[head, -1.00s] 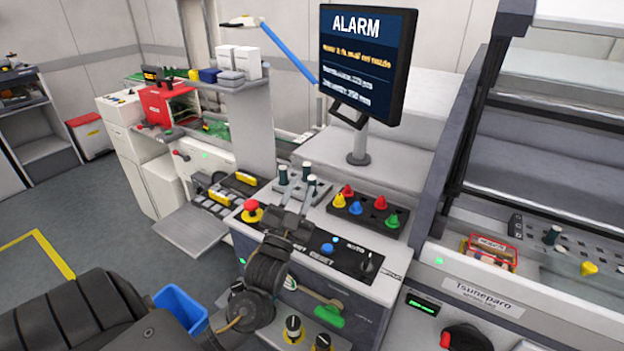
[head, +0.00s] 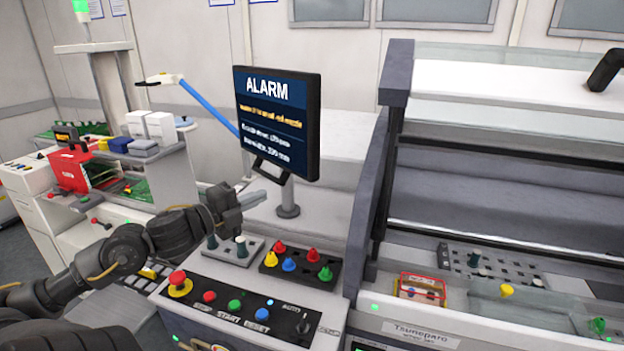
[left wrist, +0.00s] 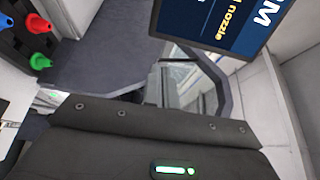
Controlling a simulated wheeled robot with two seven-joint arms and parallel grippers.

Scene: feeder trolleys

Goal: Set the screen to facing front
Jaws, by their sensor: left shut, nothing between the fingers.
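The screen (head: 276,118) is a dark monitor reading ALARM on a grey post (head: 288,198) behind the control panel. Its face is turned towards the left of the picture, with its right edge showing. My left gripper (head: 256,198) is shut and empty, beside the post on its left, below the screen's lower left corner. Whether it touches anything there I cannot tell. In the left wrist view, part of the screen (left wrist: 215,22) shows at the upper right, and the dark hand fills the bottom; the fingertips cannot be made out. My right gripper is out of view.
The front panel carries a red mushroom button (head: 178,281), several coloured buttons and a rotary knob (head: 303,326). A black rack of coloured nozzles (head: 288,265) sits in front of the post. A dark machine frame (head: 372,185) rises to the right. A blue lamp arm (head: 208,106) reaches behind the screen.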

